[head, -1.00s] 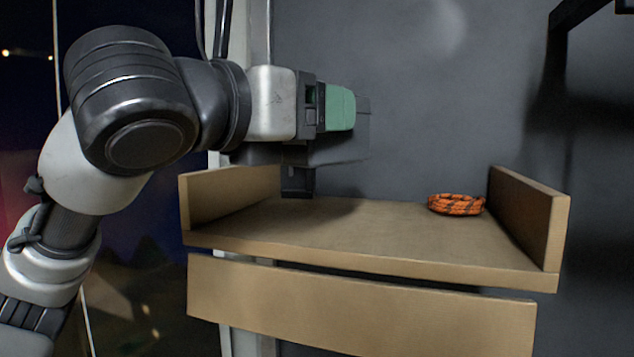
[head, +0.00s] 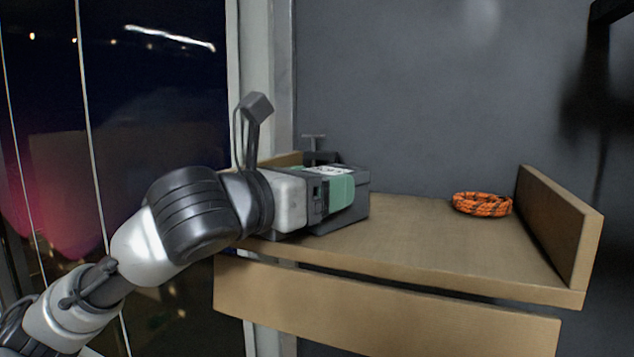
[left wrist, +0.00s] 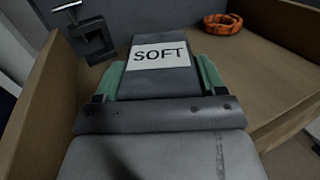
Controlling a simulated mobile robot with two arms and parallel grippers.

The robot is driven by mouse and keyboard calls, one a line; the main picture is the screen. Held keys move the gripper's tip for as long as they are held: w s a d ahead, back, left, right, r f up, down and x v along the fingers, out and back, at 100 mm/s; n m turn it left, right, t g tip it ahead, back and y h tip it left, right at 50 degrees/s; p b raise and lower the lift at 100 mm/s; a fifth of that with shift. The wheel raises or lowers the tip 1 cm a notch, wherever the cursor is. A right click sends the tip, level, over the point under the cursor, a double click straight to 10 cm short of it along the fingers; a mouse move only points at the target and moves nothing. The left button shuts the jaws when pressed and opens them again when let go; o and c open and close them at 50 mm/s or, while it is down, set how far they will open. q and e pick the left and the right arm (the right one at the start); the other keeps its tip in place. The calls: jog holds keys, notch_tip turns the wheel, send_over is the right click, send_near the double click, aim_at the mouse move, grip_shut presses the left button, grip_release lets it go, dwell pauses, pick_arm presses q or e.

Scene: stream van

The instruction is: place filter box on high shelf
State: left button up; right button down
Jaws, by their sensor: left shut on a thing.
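The filter box (left wrist: 147,84) is a dark grey box with a white label reading SOFT, at the left end of the wooden high shelf (head: 430,240). In the head view the box (head: 359,192) is low at the shelf surface; I cannot tell whether it touches. My left gripper (head: 338,192) has green fingers, one on each side of the box, and is shut on it. The fingers also show in the left wrist view (left wrist: 160,77). My right gripper is not in view.
A coiled orange cord (head: 482,204) lies at the right of the shelf. A dark clamp-like object (left wrist: 91,40) stands behind the box on the left. Wooden side walls (head: 560,225) bound the shelf. The middle of the shelf is clear.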

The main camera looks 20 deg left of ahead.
pick_arm(q)
jog(key=shift+d+f, duration=0.1)
jog(key=o, duration=1)
jog(key=shift+s, duration=0.1)
jog(key=shift+o, duration=0.2)
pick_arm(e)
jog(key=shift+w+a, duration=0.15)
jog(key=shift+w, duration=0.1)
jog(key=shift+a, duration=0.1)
pick_arm(q)
jog(key=shift+r, duration=0.2)
jog(key=b+v, duration=0.4)
jog(key=v, duration=0.8)
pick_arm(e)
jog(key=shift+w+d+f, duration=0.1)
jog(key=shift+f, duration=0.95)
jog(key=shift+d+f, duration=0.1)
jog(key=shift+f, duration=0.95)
